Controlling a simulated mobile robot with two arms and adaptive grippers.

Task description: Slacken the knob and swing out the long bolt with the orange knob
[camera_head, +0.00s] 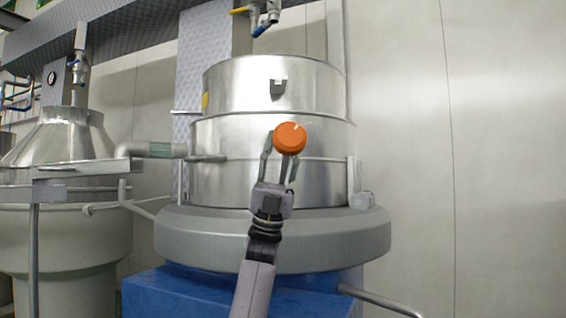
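The orange knob (290,138) is round, with a small pale mark on its face, and stands in front of the steel drum's upper wall. The long bolt that bears it cannot be made out behind the knob and my gripper. I cannot tell whether either finger touches the knob.
The two-tier steel drum (230,135) sits on a wide grey ring (340,240) above a blue base (160,295). A small bracket (279,87) juts from the upper tier. Left stands a conical steel vessel (60,140) with a pipe (160,150). The wall at right is bare.

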